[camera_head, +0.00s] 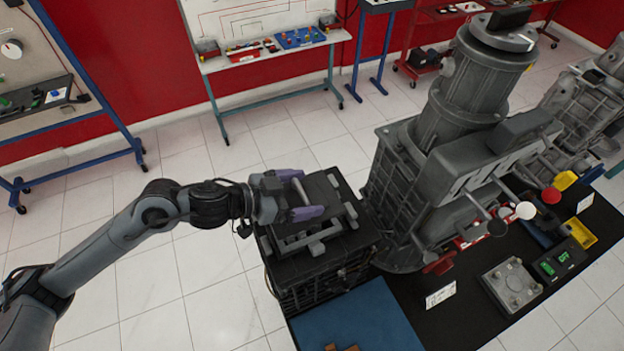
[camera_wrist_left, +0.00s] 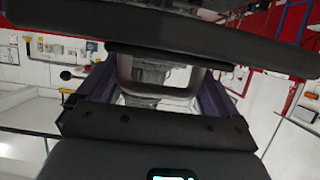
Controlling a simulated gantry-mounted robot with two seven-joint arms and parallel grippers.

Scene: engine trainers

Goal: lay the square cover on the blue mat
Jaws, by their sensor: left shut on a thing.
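The square cover (camera_head: 335,188) is a dark, flat plate with a pale bar handle (camera_head: 300,190). It is over the top of a black ribbed housing (camera_head: 315,275); whether it touches the housing is unclear. My left gripper (camera_head: 304,197), with purple fingers, is shut on the handle. In the left wrist view the handle (camera_wrist_left: 125,75) sits between the fingers, with the dark plate (camera_wrist_left: 200,38) across the top. The blue mat (camera_head: 365,320) lies in front of the housing, at the bottom of the head view. My right gripper is not in view.
A brown piece (camera_head: 342,348) lies on the mat's near edge, cut by the frame. A large grey engine (camera_head: 425,170) stands right of the housing. A small grey plate (camera_head: 512,286) and a yellow tray (camera_head: 580,230) are on the black tabletop (camera_head: 400,290).

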